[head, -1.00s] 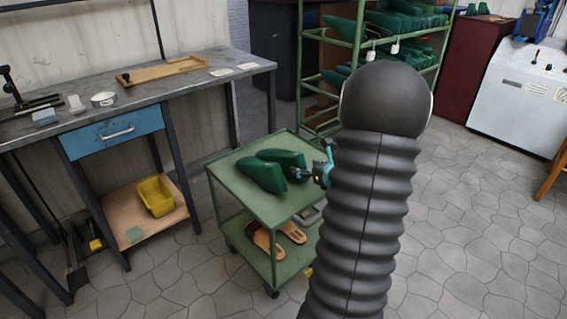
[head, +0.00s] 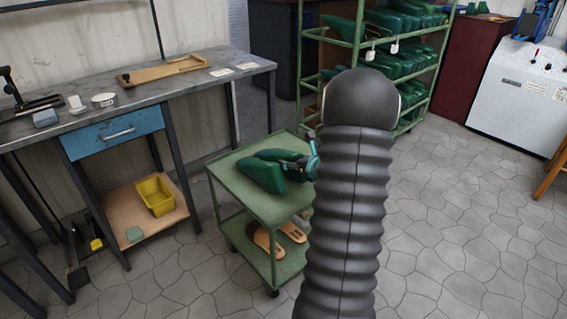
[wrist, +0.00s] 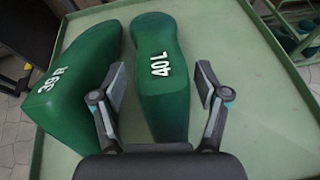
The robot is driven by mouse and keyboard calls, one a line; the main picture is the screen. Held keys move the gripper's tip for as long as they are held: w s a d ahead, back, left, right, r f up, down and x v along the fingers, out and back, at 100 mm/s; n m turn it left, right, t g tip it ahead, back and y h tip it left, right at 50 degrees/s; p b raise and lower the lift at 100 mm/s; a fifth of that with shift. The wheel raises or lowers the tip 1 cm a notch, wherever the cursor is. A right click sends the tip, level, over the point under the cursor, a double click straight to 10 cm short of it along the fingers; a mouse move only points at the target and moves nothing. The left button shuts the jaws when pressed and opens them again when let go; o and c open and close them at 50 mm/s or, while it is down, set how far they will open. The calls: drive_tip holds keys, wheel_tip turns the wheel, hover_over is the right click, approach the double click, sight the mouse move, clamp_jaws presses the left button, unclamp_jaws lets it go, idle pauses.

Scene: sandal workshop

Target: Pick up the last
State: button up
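Two green lasts lie side by side on the top of a green trolley (head: 236,189). In the wrist view, one last (wrist: 161,75) is marked 40 L and the other last (wrist: 76,82), to its left, is marked 39 and a letter that looks like R. My gripper (wrist: 161,82) is open, with one finger on each side of the 40 L last and visible gaps to it. In the head view the 39 last (head: 262,175) is plain, while the 40 L last (head: 283,155) is partly hidden behind it and by my gripper.
Sandals or soles (head: 267,241) lie on the trolley's lower shelf. A workbench (head: 190,85) with a blue drawer stands at the left. A green rack (head: 300,75) of more lasts stands behind. The floor at the right is open.

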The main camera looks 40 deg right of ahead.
drive_tip(key=c, duration=1)
drive_tip(key=shift+r, duration=0.1)
drive_tip(key=shift+c, duration=0.4)
